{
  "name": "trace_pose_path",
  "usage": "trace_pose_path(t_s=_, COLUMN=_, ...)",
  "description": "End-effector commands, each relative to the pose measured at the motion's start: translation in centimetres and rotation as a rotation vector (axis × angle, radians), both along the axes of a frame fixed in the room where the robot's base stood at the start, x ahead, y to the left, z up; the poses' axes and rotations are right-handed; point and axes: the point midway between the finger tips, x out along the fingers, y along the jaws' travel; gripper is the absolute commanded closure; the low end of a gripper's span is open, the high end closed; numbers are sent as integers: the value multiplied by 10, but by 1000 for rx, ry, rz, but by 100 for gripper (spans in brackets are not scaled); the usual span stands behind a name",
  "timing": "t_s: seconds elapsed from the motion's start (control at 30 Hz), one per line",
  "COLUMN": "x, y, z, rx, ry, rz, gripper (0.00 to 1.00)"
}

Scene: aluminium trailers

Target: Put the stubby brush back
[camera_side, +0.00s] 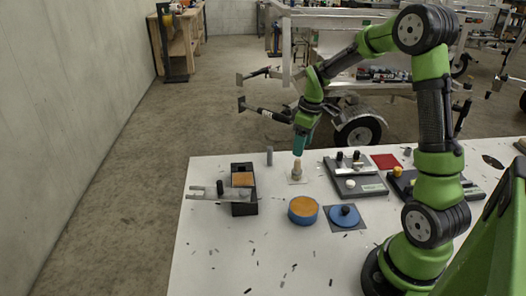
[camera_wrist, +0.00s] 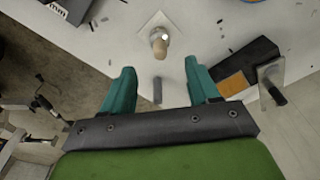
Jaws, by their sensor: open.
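A short tan peg-like thing with a pale tip, seemingly the stubby brush (camera_side: 297,169), stands upright on a pale square plate (camera_side: 304,180). In the wrist view the brush (camera_wrist: 159,46) stands on the plate (camera_wrist: 151,22), beyond the fingertips in the picture. My gripper (camera_side: 299,154) points down just above the brush in the side view. In the wrist view its teal fingers (camera_wrist: 160,68) are apart with nothing held between them. Whether the fingertips reach down beside the brush's top I cannot tell.
A grey cylinder (camera_side: 269,156) stands near the table's far edge, close to my gripper. A black box (camera_side: 244,208) with an orange top and grey bracket is left. A blue orange-topped disc (camera_side: 302,210), a blue knob (camera_side: 345,215) and a grey pegged fixture (camera_side: 356,184) are nearby.

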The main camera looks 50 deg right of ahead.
Motion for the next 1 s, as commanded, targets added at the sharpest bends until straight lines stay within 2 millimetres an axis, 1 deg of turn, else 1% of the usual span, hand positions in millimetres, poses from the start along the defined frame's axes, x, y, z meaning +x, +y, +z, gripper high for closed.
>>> trace_pose_path(t_s=0.03, x=0, y=-1, z=8, rx=-2, ry=-4, rz=1, gripper=40)
trace_pose_path(t_s=0.17, x=-2, y=0, z=18, rx=-1, ry=-3, rz=-1, gripper=40)
trace_pose_path(t_s=0.27, x=-4, y=12, z=32, rx=-3, ry=-23, rz=-20, gripper=40)
trace_pose_path(t_s=0.37, x=-10, y=39, z=56, rx=-4, ry=-77, rz=-68, gripper=40)
trace_pose_path(t_s=0.47, x=-25, y=78, z=85, rx=14, ry=-155, rz=-147, gripper=40)
trace_pose_path(t_s=0.5, x=-34, y=94, z=95, rx=28, ry=-190, rz=-182, gripper=40)
trace_pose_path(t_s=0.63, x=-67, y=141, z=121, rx=101, ry=-296, rz=-294, gripper=40)
trace_pose_path(t_s=0.7, x=-86, y=162, z=129, rx=154, ry=-343, rz=-350, gripper=40)
trace_pose_path(t_s=0.8, x=-109, y=184, z=134, rx=231, ry=-393, rz=-418, gripper=40)
trace_pose_path(t_s=0.9, x=-126, y=199, z=136, rx=295, ry=-423, rz=-466, gripper=40)
trace_pose_path(t_s=1.0, x=-136, y=206, z=136, rx=335, ry=-438, rz=-496, gripper=40)
